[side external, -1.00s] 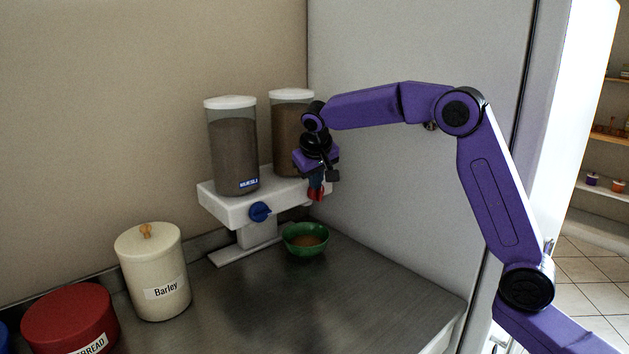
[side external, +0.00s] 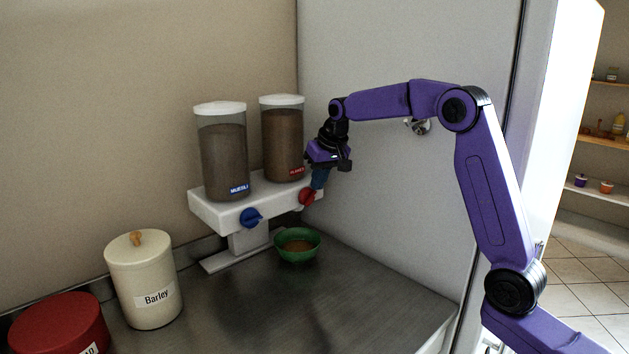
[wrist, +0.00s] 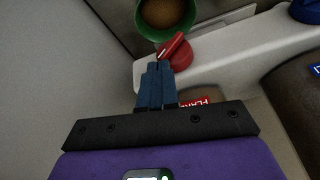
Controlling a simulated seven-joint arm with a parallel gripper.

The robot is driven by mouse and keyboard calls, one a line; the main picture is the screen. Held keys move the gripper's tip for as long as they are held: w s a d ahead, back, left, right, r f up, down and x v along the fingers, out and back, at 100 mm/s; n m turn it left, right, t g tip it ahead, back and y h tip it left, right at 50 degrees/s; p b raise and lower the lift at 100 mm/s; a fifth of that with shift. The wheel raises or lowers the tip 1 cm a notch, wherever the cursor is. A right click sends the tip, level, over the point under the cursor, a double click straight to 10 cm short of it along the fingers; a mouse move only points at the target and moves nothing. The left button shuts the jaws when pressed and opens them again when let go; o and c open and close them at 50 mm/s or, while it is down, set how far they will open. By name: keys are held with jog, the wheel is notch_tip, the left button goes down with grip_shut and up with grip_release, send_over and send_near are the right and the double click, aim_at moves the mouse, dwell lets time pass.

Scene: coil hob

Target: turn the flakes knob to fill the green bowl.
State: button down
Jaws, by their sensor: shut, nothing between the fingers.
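The red flakes knob (side external: 307,197) is on the front of the white dispenser base, under the right-hand canister (side external: 283,139) with a red label. In the wrist view the red knob (wrist: 178,52) has its grip ridge slanted. My gripper (side external: 319,186) is shut and empty, its blue fingertips (wrist: 157,68) close beside the knob; I cannot tell if they touch it. The green bowl (side external: 297,256) stands on the counter below the knob with brown flakes (side external: 298,246) inside. The bowl also shows at the top of the wrist view (wrist: 140,29), partly cut off.
The muesli canister (side external: 222,152) and its blue knob (side external: 250,217) are to the left on the white base (side external: 218,208). A cream barley jar (side external: 142,290) and a red lidded jar (side external: 58,325) stand at the left. A grey wall (side external: 380,190) is close on the right. The front counter is clear.

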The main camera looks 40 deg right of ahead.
jog(key=shift+d+f, duration=0.85)
jog(key=shift+d, duration=0.25)
jog(key=shift+d+f, duration=0.1)
jog(key=shift+f, duration=0.05)
dwell(0.4)
jog(key=w+v, duration=0.1)
jog(key=v, duration=1.7)
jog(key=w+a+f+n+g, duration=0.1)
jog(key=w+a+n, duration=0.1)
jog(key=w+a, duration=0.15)
jog(key=s+x, duration=0.1)
jog(key=x, duration=1.2)
jog(key=shift+s+d+f+h, duration=0.25)
jog(key=shift+d+f+h, duration=0.15)
jog(key=shift+f, duration=0.25)
